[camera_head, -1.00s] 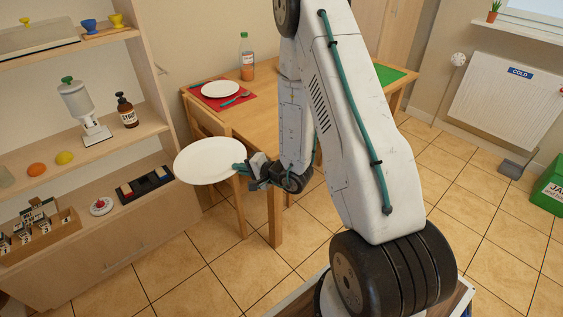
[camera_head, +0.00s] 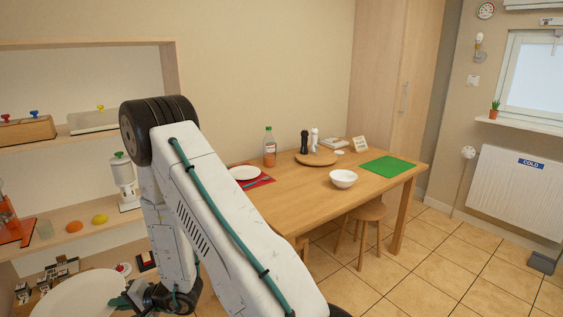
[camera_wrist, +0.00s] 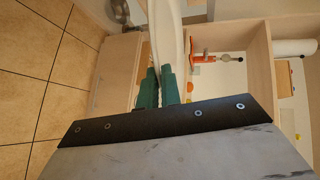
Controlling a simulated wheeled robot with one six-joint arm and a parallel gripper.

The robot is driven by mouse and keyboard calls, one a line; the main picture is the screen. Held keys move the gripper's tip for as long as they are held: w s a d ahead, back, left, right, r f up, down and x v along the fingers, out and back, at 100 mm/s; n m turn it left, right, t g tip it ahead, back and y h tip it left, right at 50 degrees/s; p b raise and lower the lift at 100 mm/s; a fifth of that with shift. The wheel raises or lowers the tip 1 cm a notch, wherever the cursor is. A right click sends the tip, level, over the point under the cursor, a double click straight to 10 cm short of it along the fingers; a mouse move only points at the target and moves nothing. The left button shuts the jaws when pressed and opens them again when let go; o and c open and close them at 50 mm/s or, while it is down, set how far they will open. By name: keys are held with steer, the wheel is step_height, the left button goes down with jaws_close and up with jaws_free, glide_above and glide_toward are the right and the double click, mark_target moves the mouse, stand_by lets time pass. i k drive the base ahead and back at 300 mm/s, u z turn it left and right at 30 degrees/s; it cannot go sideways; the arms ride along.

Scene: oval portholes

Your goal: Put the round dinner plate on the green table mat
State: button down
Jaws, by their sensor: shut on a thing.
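The round white dinner plate (camera_head: 82,295) is at the lower left of the head view, held out in front of the shelf unit. My gripper (camera_head: 128,299) is shut on its rim. In the wrist view the green fingers (camera_wrist: 158,86) pinch the plate (camera_wrist: 168,40), which shows edge-on and runs out of the top of the picture. The green table mat (camera_head: 396,167) lies flat and bare at the right end of the wooden table (camera_head: 285,205), far to the right of my gripper.
A white bowl (camera_head: 343,178) stands left of the green mat. A red mat (camera_head: 262,181) with another white plate (camera_head: 244,173) is at the table's left end. A bottle (camera_head: 269,147) and a round board (camera_head: 316,157) stand behind. A stool (camera_head: 368,212) is at the front. Shelves (camera_head: 75,220) are close on the left.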

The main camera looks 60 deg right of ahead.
mark_target(385, 167)
steer(key=u, duration=1.55)
steer(key=k, duration=2.9)
steer(key=z, duration=2)
